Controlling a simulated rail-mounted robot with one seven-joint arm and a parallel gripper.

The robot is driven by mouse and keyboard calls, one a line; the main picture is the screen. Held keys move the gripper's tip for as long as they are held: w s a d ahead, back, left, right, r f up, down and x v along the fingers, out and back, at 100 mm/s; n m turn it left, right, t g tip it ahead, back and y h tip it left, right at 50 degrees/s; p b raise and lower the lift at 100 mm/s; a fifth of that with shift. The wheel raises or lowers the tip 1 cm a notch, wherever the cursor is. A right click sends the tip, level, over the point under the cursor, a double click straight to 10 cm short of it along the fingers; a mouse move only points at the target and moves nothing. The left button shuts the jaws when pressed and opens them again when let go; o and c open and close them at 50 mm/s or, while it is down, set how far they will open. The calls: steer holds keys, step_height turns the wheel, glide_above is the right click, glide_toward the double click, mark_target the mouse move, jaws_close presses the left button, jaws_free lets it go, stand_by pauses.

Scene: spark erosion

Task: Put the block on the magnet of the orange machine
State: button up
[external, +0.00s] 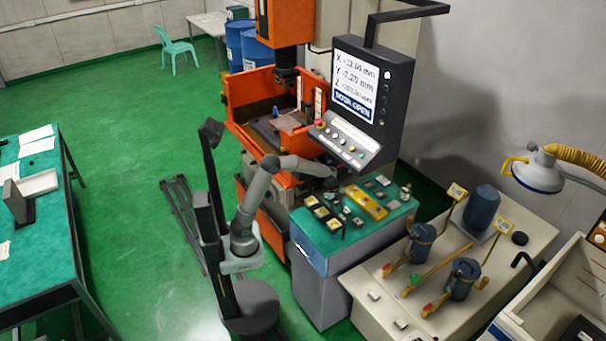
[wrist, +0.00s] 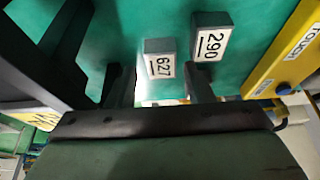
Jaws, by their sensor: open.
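In the wrist view my gripper (wrist: 156,78) is open, with one dark finger on each side of a small grey block labelled 627 (wrist: 160,60). I cannot tell whether the fingers touch it. A second grey block labelled 290 (wrist: 209,40) lies just right of it, close to the right finger. In the external view my gripper (external: 334,181) is low over the left back part of the green-topped bench (external: 318,238); the blocks under it are hard to make out. The orange machine (external: 257,90) stands behind, its front open, with a flat grey plate (external: 287,122) inside, perhaps the magnet.
A yellow holder (external: 366,203) lies right of the blocks; it also shows in the wrist view (wrist: 290,58). Several small parts lie around it. Dark-edged trays (external: 324,213) are at the bench's left. The control panel (external: 346,138) overhangs between bench and machine.

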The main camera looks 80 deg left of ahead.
mark_target(341, 217)
steer(key=d+f, duration=0.1)
steer(key=w+d+f+p, duration=0.1)
steer(key=f, duration=0.1)
steer(key=shift+d, duration=0.25)
steer(key=shift+d+f, duration=0.1)
steer(key=shift+f, duration=0.3)
jaws_close()
steer(key=shift+r, duration=0.1)
